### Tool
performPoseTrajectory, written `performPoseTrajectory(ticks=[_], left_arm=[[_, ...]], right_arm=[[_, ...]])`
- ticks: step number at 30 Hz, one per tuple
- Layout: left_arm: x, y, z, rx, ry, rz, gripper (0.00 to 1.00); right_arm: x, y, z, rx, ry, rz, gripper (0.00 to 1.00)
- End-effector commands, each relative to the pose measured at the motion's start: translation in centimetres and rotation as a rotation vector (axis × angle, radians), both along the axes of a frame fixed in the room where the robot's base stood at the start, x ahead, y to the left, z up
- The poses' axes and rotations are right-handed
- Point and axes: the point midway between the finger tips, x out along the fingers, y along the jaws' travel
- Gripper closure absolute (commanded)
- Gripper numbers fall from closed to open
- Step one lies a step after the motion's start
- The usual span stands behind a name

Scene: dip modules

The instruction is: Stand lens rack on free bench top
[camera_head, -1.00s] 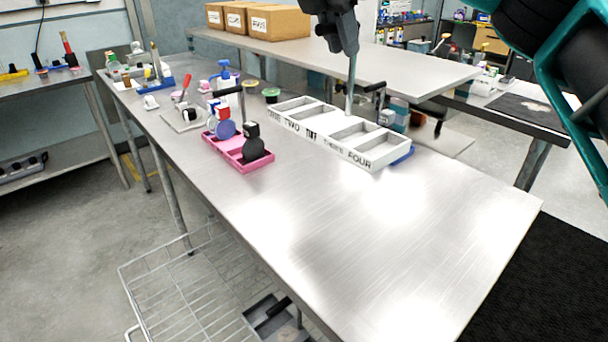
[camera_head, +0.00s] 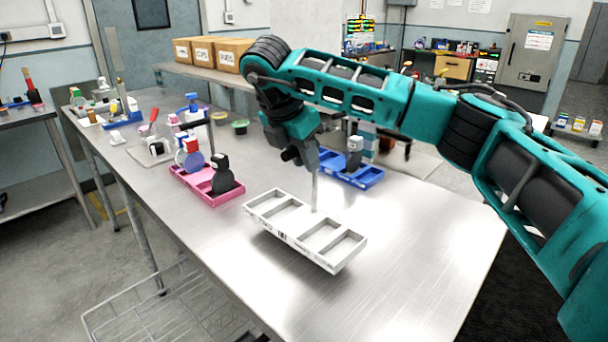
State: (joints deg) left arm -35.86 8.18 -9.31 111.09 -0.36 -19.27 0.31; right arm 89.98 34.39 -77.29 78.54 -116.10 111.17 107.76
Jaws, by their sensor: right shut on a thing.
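The lens rack (camera_head: 283,237) is a long white tray with several open compartments and dark lettering on its front side, hardly readable from here. A thin grey upright post rises from its middle. My right gripper (camera_head: 312,170) is shut at the top of this post. The rack hangs slightly tilted, its right end nearer the camera, and seems a little above the bench top (camera_head: 405,240); the exact gap cannot be told. The fingertips are partly hidden by the wrist. My left gripper is not in view.
A pink tray (camera_head: 212,198) with round-headed items stands left of the rack. A blue tray (camera_head: 368,180) with a dark and white item stands behind it. Small items crowd the far left bench. The bench right and in front is bare. Boxes (camera_head: 196,52) stand on a shelf behind.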

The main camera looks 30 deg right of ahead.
Motion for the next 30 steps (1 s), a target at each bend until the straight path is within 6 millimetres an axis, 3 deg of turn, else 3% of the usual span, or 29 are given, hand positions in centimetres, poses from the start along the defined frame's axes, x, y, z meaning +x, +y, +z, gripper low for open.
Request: performPoseTrajectory(ticks=[8,17,18,25,30], left_arm=[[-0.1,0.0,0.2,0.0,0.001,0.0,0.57],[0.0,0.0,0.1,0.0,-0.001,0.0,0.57],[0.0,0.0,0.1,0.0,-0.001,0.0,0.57],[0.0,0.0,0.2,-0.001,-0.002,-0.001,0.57],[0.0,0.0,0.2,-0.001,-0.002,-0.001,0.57]], right_arm=[[0.0,0.0,-3.7,0.0,0.001,0.001,1.0],[0.0,0.0,-4.0,0.0,0.0,0.0,1.0],[0.0,0.0,-4.1,-0.001,0.002,0.0,0.75],[0.0,0.0,-4.1,-0.001,0.002,0.0,0.53],[0.0,0.0,-4.0,-0.001,0.002,0.0,0.51]])
